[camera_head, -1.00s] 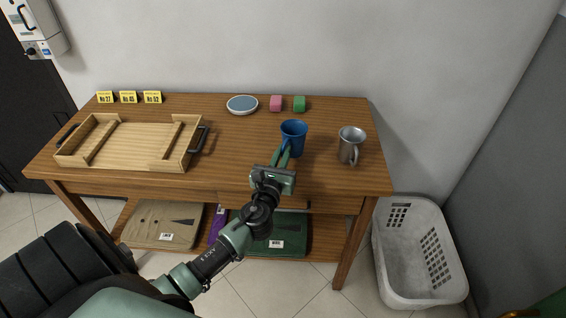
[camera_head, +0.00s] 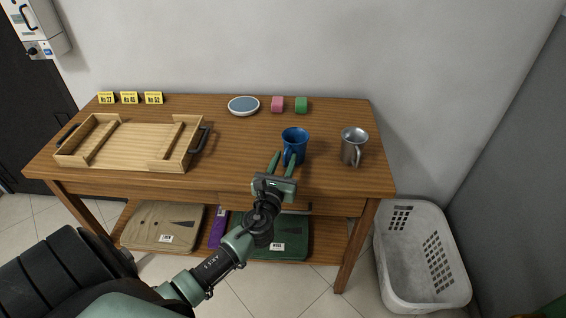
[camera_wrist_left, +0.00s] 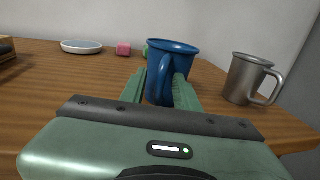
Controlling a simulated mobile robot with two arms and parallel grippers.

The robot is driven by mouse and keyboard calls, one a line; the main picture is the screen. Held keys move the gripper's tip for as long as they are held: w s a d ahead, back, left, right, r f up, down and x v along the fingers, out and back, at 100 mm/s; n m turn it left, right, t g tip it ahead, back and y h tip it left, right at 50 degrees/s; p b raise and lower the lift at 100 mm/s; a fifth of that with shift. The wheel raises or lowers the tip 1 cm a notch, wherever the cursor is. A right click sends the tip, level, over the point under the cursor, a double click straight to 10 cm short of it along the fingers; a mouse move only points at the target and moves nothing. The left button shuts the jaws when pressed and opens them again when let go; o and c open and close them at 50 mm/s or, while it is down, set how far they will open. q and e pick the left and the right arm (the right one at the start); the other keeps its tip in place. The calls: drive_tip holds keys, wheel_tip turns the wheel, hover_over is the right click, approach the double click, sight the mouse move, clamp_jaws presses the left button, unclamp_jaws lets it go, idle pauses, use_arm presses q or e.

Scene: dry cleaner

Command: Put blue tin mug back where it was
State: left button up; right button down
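The blue tin mug (camera_head: 296,138) stands upright on the wooden table, right of the middle and near the front, to the left of a grey metal mug (camera_head: 354,144). My left gripper (camera_head: 284,157) is just in front of the blue mug, with its two fingers spread apart. In the left wrist view the blue mug (camera_wrist_left: 174,52) shows its handle towards me, between the open fingers (camera_wrist_left: 160,90). The fingers show a gap to the handle; the handle's lower end is partly hidden by the gripper. My right gripper is not in view.
A wooden tray (camera_head: 128,146) with black handles fills the table's left side. A shallow dish (camera_head: 243,105), a pink block (camera_head: 277,104) and a green block (camera_head: 301,105) stand at the back. A white basket (camera_head: 420,262) stands on the floor at right.

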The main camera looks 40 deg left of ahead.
use_arm(q)
drive_tip(key=shift+s+r, duration=0.1)
drive_tip(key=shift+r, duration=0.05)
drive_tip(key=b+v, duration=0.2)
drive_tip(key=v, duration=0.9)
drive_tip(key=s+d+f+n+g+h, duration=0.1)
drive_tip(key=s+f+n+g, duration=0.25)
drive_tip(key=f, duration=0.75)
drive_tip(key=s+d+f+n+g+h, duration=0.1)
drive_tip(key=s+f+n+g, duration=0.3)
drive_tip(key=f, duration=0.8)
drive_tip(key=s+d+f+n+g+h, duration=0.1)
drive_tip(key=s+f+n, duration=0.3)
drive_tip(key=f, duration=0.7)
drive_tip(key=s+d+f+n+g+h, duration=0.1)
drive_tip(key=s+d+f+n+g, duration=0.2)
drive_tip(key=s+f+n, duration=0.6)
drive_tip(key=s+d+f+n+g+h, duration=0.2)
drive_tip(key=s+f+n, duration=0.7)
drive_tip(key=s, duration=1)
wheel_tip(320, 180, down, 2)
drive_tip(key=shift+d+g, duration=0.95)
drive_tip(key=shift+g, duration=0.3)
drive_tip(key=shift+w, duration=0.1)
